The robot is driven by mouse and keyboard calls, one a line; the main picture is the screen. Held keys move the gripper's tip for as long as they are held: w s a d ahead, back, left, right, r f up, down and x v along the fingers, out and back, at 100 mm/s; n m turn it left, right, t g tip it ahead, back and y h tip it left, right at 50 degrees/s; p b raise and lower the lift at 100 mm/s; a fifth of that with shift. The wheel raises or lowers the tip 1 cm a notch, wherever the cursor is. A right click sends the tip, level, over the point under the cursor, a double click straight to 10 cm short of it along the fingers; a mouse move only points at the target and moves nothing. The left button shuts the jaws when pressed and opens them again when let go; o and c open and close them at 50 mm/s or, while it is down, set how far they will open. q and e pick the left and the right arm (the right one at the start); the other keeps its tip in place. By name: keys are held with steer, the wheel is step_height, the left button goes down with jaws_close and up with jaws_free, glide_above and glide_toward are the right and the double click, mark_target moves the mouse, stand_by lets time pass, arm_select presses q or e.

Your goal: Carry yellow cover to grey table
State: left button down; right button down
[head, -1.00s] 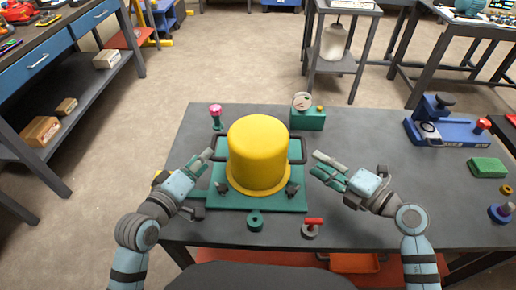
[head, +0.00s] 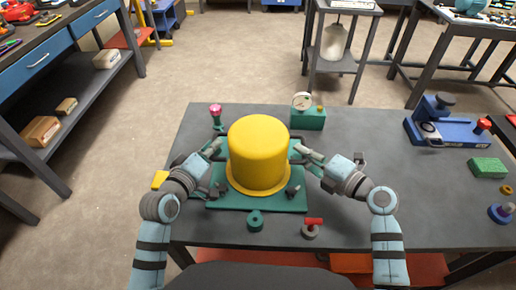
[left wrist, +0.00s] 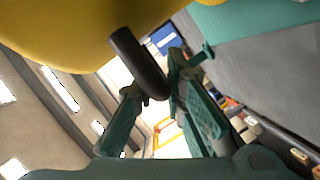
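The yellow cover (head: 258,150) stands upright on a green base plate (head: 258,202) on the dark grey table in front of me. It has a dark handle on each side. My left gripper (head: 213,149) is at the left handle. In the left wrist view, its green fingers (left wrist: 158,82) are apart, with the dark handle (left wrist: 138,62) between them and gaps beside it. My right gripper (head: 299,154) is at the right handle, its fingers apart and partly hiding that handle.
A gauge block (head: 308,119) and a pink-topped part (head: 216,115) stand behind the cover. A green ring (head: 255,220) and a red-handled valve (head: 312,228) are in front. A blue fixture (head: 445,128) stands right. A grey stand (head: 335,63) is beyond the table.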

arm_select(q)
steer(key=shift+r, duration=0.1)
stand_by(0.4)
